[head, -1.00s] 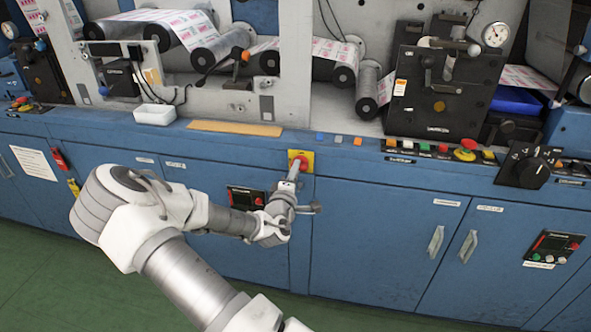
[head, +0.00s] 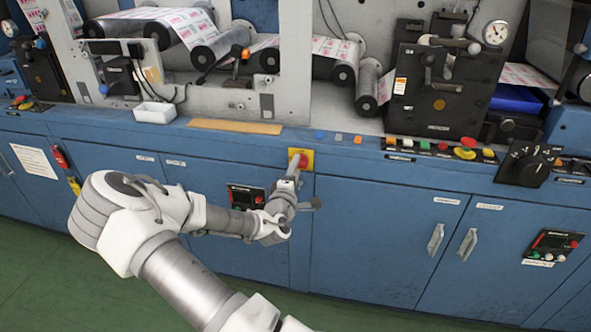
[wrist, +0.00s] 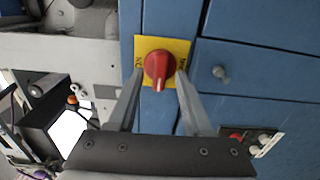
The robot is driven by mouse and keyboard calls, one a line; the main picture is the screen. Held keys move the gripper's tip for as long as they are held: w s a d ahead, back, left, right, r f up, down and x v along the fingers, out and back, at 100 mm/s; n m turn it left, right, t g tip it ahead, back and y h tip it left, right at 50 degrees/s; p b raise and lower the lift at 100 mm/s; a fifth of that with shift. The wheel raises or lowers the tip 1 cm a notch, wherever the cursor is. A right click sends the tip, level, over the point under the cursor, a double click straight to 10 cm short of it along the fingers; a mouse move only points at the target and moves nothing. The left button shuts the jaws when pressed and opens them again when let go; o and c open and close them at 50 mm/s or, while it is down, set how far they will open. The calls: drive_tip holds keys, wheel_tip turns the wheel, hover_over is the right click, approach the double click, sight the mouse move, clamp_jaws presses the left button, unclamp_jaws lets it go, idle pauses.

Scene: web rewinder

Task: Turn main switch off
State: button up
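The main switch is a red rotary knob (wrist: 158,66) on a yellow plate (wrist: 178,45) with dark lettering at its sides. In the wrist view the knob's grip ridge points down the picture, towards my gripper. In the head view the red knob (head: 304,161) sits on the front of the blue cabinet, partly hidden by my gripper (head: 294,165). In the wrist view my gripper (wrist: 160,78) is open, with one finger on each side of the knob. I see gaps between the fingers and the knob; I cannot tell exact depth.
A ledge with coloured buttons (head: 425,148) runs above the cabinet doors. A black rotary switch (head: 525,163) stands at the right. A small control panel (head: 245,197) is left of my gripper. Door handles (head: 436,238) stick out at the right.

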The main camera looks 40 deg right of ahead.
drive_tip(key=p+v, duration=0.2)
drive_tip(key=v, duration=1.5)
drive_tip(key=shift+s+p, duration=0.25)
drive_tip(key=shift+p, duration=0.1)
drive_tip(key=shift+a, duration=0.1)
